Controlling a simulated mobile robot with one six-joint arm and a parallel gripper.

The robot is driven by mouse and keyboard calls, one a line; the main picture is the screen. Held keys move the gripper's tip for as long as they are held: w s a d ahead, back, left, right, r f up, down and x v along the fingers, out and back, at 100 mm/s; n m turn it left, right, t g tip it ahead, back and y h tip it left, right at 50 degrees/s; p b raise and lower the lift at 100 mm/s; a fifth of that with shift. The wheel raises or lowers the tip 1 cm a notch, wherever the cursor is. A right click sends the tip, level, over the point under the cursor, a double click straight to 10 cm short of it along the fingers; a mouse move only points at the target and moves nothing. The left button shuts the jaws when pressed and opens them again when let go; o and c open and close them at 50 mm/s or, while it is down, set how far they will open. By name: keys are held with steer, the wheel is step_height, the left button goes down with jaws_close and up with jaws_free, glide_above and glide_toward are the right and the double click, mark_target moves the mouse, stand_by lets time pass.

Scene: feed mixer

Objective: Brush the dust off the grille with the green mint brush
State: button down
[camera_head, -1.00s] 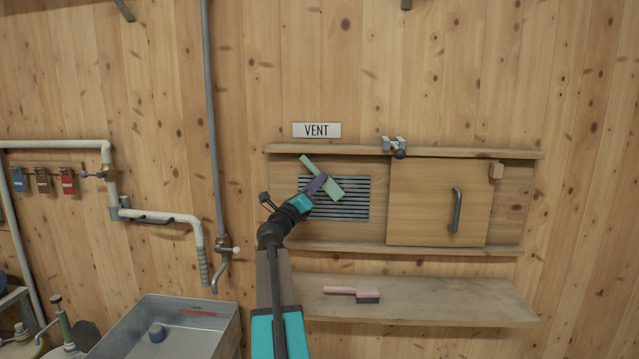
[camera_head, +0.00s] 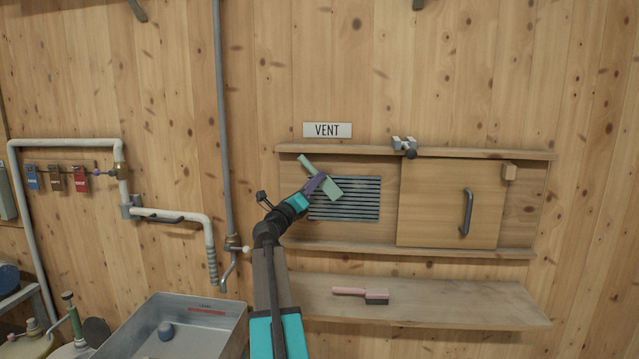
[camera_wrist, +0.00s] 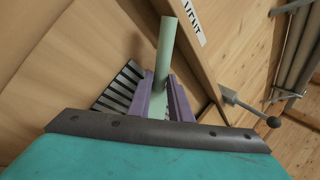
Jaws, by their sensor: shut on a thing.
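The mint green brush (camera_head: 328,188) is held in my gripper (camera_head: 315,184), tilted, in front of the left part of the grille (camera_head: 355,200). Its handle points up and left and its broad head points down and right, over the slats. I cannot tell whether the bristles touch the grille. In the wrist view my purple fingers (camera_wrist: 160,100) are shut on the brush handle (camera_wrist: 166,50). The grille's dark slats (camera_wrist: 121,86) show behind them at the left. I cannot make out dust on the slats.
A wooden sliding panel (camera_head: 448,203) with a dark handle stands right of the grille. A clamp (camera_head: 404,145) sits on the upper rail. A pink brush (camera_head: 361,293) lies on the shelf (camera_head: 450,304) below. A metal sink (camera_head: 200,320) and pipes are at the left.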

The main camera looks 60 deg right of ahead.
steer(key=shift+w, duration=0.1)
stand_by(0.3)
steer(key=shift+w+a+r+b, duration=0.1)
steer(key=shift+w+a+b, duration=0.2)
steer(key=shift+w, duration=0.55)
steer(key=shift+w+a+b, duration=0.15)
steer(key=shift+w+a, duration=0.15)
steer(key=shift+w, duration=0.55)
steer(key=shift+w, duration=0.1)
steer(key=shift+w+a+b, duration=0.25)
steer(key=shift+w+a, duration=0.1)
steer(key=shift+w, duration=0.5)
steer(key=shift+w+a+b, duration=0.25)
steer(key=shift+w+a, duration=0.1)
steer(key=shift+w, duration=0.45)
steer(key=shift+f+b, duration=0.7)
steer(key=shift+f, duration=0.2)
steer(key=shift+s, duration=0.25)
steer(key=shift+s+d+r+b, duration=0.1)
steer(key=shift+s+d+b, duration=0.25)
steer(key=shift+s, duration=0.45)
steer(key=shift+s+d+b, duration=0.1)
steer(key=shift+s+d, duration=0.3)
steer(key=shift+s, duration=0.35)
